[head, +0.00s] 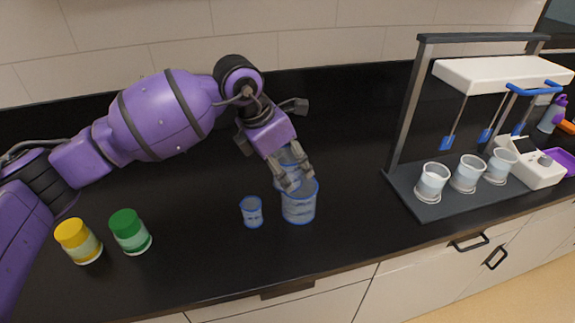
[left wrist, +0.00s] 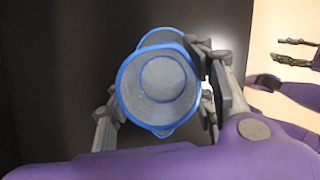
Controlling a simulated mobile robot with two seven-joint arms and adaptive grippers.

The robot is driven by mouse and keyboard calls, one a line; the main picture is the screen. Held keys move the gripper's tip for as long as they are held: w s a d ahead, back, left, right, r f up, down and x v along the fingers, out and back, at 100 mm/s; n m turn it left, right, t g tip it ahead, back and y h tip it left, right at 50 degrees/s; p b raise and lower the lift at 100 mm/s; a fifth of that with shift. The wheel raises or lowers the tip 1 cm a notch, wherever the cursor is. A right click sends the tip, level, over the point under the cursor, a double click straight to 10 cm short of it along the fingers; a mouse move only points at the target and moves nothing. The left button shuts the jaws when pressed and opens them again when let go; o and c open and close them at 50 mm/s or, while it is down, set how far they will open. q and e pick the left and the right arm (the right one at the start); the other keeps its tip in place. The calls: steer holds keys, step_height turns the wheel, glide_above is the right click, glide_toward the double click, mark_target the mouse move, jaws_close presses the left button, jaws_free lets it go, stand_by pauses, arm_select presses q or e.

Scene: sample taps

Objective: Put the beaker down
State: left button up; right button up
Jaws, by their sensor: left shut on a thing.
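My left gripper (head: 292,180) is shut on a clear beaker with a blue rim (head: 286,154). In the left wrist view this held beaker (left wrist: 158,85) sits between the two fingers, and I look down into its mouth. In the head view the fingers partly hide it. A larger clear beaker (head: 299,207) stands upright on the black counter (head: 200,225), right below and in front of the fingers. Part of another blue rim (left wrist: 160,36) shows behind the held beaker. My right gripper (left wrist: 298,53) shows at the right edge of the left wrist view, its fingers apart and empty.
A small beaker (head: 252,212) stands just left of the larger one. A yellow-lidded jar (head: 78,242) and a green-lidded jar (head: 131,232) stand at left. The counter between the jars and small beaker is clear.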

arm_select(q)
steer(key=shift+f, duration=0.1)
steer(key=shift+f, duration=0.5)
steer(key=o, duration=1.1)
steer(key=shift+r, duration=0.1)
steer(key=shift+r, duration=0.35)
steer(key=v, duration=1.2)
steer(key=shift+d+r, duration=0.1)
steer(key=shift+r, duration=0.1)
